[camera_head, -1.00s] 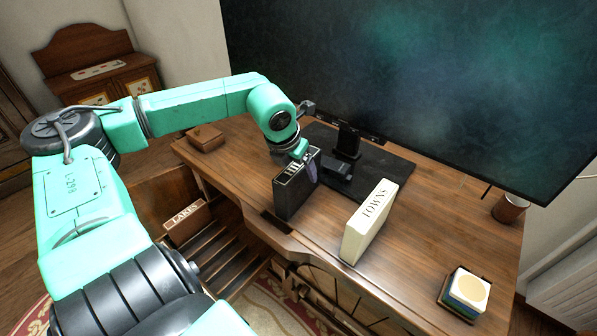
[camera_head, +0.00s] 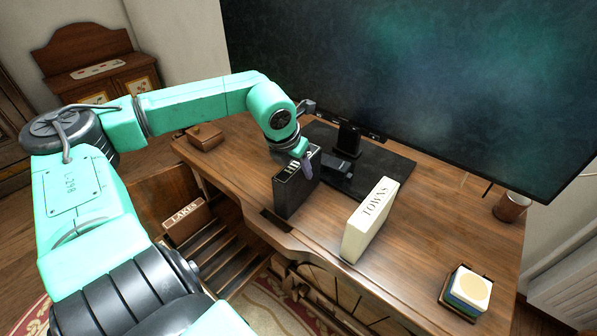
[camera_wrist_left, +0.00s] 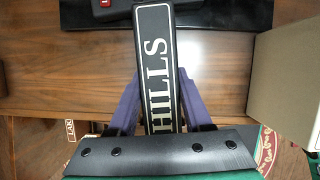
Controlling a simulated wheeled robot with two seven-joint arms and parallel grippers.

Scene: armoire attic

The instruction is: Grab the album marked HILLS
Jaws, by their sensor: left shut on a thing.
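The black album marked HILLS (camera_head: 292,193) stands upright on the wooden desk, its lettered spine facing up. In the left wrist view the spine of the HILLS album (camera_wrist_left: 156,60) runs between the two purple fingers. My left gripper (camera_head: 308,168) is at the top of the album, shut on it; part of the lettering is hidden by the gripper. It also shows in the left wrist view (camera_wrist_left: 160,105). I cannot see my right gripper.
A cream album marked TOWNS (camera_head: 368,222) stands to the right on the desk (camera_head: 300,256). A brown LAKES album (camera_head: 184,220) sits lower left. A large dark screen (camera_head: 400,80) rises behind. A small wooden box (camera_head: 205,138) and a coaster stack (camera_head: 467,290) are at the sides.

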